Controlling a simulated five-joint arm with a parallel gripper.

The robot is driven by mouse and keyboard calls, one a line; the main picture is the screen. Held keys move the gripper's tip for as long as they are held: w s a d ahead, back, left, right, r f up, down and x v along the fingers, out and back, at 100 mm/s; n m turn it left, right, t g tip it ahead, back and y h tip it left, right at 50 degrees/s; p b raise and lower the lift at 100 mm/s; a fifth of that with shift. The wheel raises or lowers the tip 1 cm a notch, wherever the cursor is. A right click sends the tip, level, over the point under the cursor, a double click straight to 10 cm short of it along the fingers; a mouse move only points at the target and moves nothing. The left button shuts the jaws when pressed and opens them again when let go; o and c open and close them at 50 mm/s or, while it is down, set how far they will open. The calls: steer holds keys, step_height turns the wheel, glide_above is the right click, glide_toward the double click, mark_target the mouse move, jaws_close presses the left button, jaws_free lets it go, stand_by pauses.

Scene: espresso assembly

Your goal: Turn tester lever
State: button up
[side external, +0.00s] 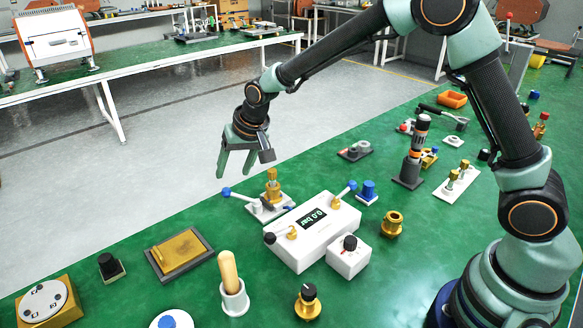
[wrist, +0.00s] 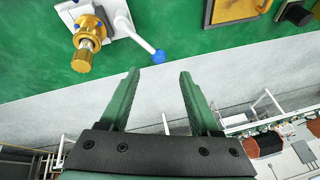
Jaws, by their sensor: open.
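The white tester box (side external: 312,236) with a "0.0 bar" display stands on the green table. A lever with a blue ball (side external: 352,186) rises at its back right, and a black-tipped lever (side external: 270,238) is at its left. Behind it, a white fixture (side external: 262,212) holds a brass fitting (side external: 273,186) and another blue-ball lever (side external: 227,191) pointing left. My gripper (side external: 235,174) is open and empty above that left lever, touching nothing visible. In the wrist view the blue ball (wrist: 158,56) appears just beyond the open fingertips (wrist: 159,76), with the brass fitting (wrist: 88,38) to the left.
A white box with a black knob (side external: 348,258) adjoins the tester. A brass tray (side external: 180,252), a wooden-handled tamper (side external: 229,272), a brass part (side external: 392,224) and a grey-orange upright device (side external: 412,155) stand around. The table's far edge lies close behind the fixture.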

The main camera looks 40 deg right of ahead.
mark_target(228, 190)
steer(key=x, duration=0.8)
steer(key=shift+w+f, duration=0.2)
steer(key=shift+f, duration=0.1)
jaws_close()
steer(key=shift+s, duration=0.15)
stand_by(0.9)
